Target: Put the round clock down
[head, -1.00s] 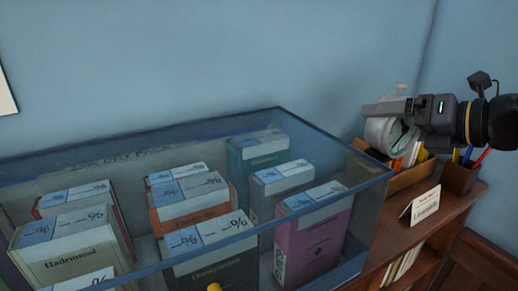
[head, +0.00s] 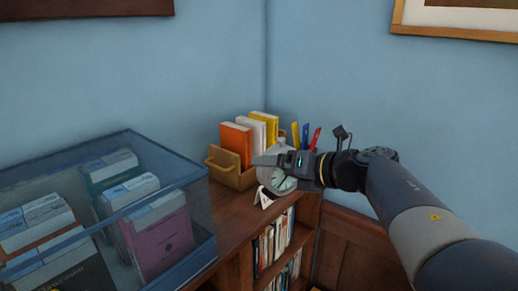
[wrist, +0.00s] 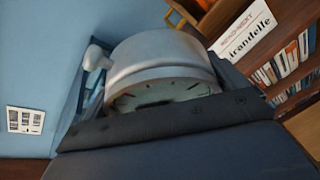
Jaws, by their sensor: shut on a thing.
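The round clock (head: 276,181) has a pale metal case and a light dial with dark marks. My gripper (head: 280,164) is shut on it, at the right end of the bookcase top in the head view. In the wrist view the clock (wrist: 165,72) fills the middle, and the gripper body hides the lower part of its dial. The clock is in front of the wooden book box and next to a white sign. I cannot tell whether its base touches the wood.
A wooden box (head: 228,168) holds upright books. A white sign (head: 263,197) also shows in the wrist view (wrist: 243,32). Pens (head: 306,136) stand behind the clock. Bare bookcase top (head: 226,205) lies between case and sign.

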